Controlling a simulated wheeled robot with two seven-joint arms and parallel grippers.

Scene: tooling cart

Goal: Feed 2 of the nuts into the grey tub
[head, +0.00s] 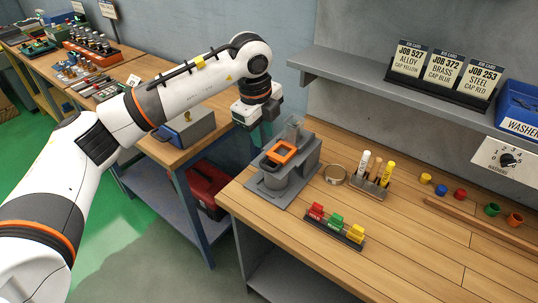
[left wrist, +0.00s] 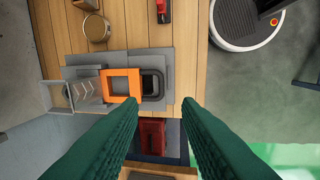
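A grey stand (head: 303,158) with an orange square frame (head: 282,152) sits at the left end of the wooden bench. A grey tub (head: 272,181) stands low at the front of the stand, partly under the frame. In the left wrist view, the orange frame (left wrist: 120,85) lies beside a dark-rimmed opening (left wrist: 153,86), with a ribbed grey chute (left wrist: 86,90) to its left. My left gripper (head: 260,138) hangs just behind and left of the stand. Its green fingers (left wrist: 160,104) are apart with nothing between them. I cannot make out any nuts. My right gripper is out of view.
A round tin (head: 335,174), a marker rack (head: 371,184) and a rack of red, green and yellow pieces (head: 335,226) stand right of the stand. Small coloured cups (head: 459,194) line the back right. The front right bench top is clear.

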